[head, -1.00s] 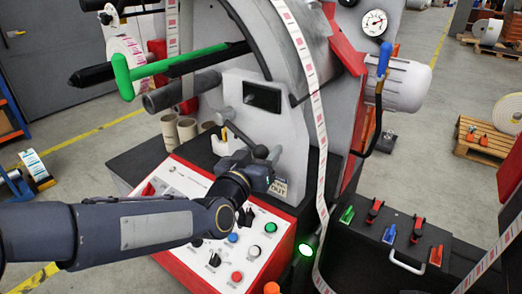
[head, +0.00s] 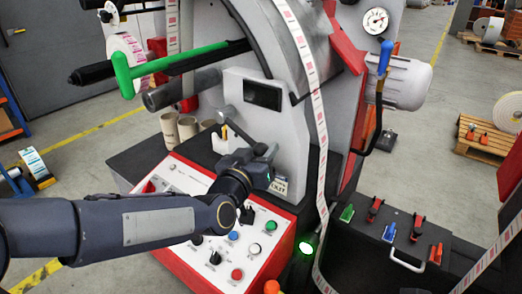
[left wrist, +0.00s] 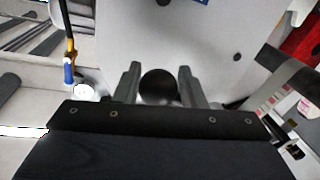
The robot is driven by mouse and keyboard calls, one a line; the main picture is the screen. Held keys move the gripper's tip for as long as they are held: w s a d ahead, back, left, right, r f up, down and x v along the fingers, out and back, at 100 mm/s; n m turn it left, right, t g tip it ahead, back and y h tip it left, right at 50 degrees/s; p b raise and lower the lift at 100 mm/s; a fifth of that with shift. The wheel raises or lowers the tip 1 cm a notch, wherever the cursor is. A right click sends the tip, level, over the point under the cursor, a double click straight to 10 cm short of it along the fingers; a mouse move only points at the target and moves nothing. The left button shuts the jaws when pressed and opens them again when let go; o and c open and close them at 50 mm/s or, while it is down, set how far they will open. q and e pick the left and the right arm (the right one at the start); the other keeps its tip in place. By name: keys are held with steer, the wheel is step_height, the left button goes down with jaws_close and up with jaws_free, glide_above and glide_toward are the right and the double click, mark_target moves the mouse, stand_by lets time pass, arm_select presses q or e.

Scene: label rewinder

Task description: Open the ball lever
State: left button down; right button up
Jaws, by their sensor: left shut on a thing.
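The ball lever is a dark rod (head: 240,134) ending in a black ball (head: 260,149), in front of the grey machine housing. The rod slopes down to the right toward the ball in the head view. My left gripper (head: 262,160) reaches it from the lower left and is shut on the ball. In the left wrist view the black ball (left wrist: 160,86) sits between the two fingers of the gripper (left wrist: 160,72). The gripper partly hides the ball in the head view. My right gripper is in neither view.
A control panel (head: 205,262) with coloured buttons and knobs lies below my left arm. A label web (head: 320,140) runs down just right of the gripper. A green-handled bar (head: 122,75) stands out at upper left. A black toolbox (head: 352,248) sits at lower right.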

arm_select(q)
steer(key=shift+s+d+r+n, duration=0.15)
steer(key=shift+r+n, duration=0.25)
steer(key=shift+r, duration=0.5)
steer(key=r+n+p, duration=0.1)
steer(key=r, duration=0.1)
steer(key=r+n+p, duration=0.1)
steer(key=r+n, duration=0.1)
steer(key=r+n+g+p, duration=0.1)
steer(key=r+n+p, duration=0.1)
steer(key=shift+s+d+r, duration=0.15)
steer(key=shift+d+r, duration=0.15)
steer(key=r+n, duration=0.1)
steer(key=n+p, duration=0.1)
steer(key=r, duration=0.1)
steer(key=shift+w+a+r+n+g, duration=0.25)
steer(key=shift+a+r+n+g, duration=0.05)
steer(key=shift+a+n+g, duration=0.1)
steer(key=shift+w+a+r+n+p, duration=0.1)
steer(key=shift+a+r+n+p, duration=0.05)
steer(key=shift+r+n+p, duration=0.15)
steer(key=shift+w+a+r+n+p, duration=0.1)
steer(key=shift+r+n+p, duration=0.1)
steer(key=shift+r+n, duration=0.15)
steer(key=shift+a, duration=0.1)
steer(key=c, duration=1.1)
jaws_free()
steer(key=shift+w, duration=0.1)
steer(key=shift+o, duration=0.7)
steer(key=shift+a, duration=0.1)
